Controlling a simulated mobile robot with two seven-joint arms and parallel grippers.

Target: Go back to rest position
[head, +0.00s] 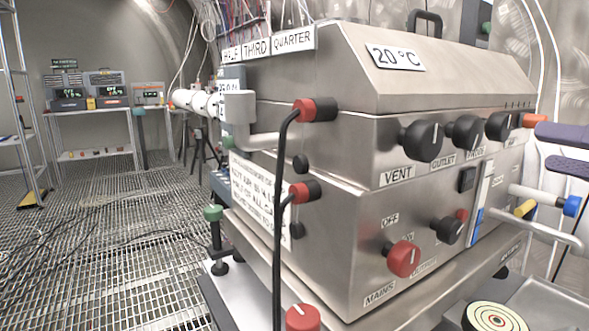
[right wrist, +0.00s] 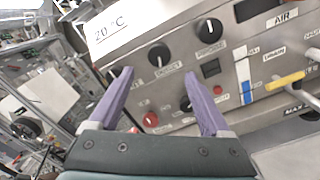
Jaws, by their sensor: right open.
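My right gripper (head: 543,147) comes in at the right edge of the head view, in front of the control face of the steel machine (head: 360,90). Only its two purple fingers show there, spread apart. In the right wrist view, the same gripper (right wrist: 157,77) has its purple fingers wide apart with nothing between them. They point at the panel's black knobs, below the 20 °C label. I cannot tell the exact gap between fingertips and panel. My left gripper is in neither view.
The panel carries black knobs (head: 424,140), a red mains knob (head: 402,259) and a yellow-handled valve (head: 525,209) close to my right gripper. Black cables (head: 276,230) hang off the machine's left side. A round target-like disc (head: 495,317) lies at bottom right. Grated floor (head: 110,240) is open at left.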

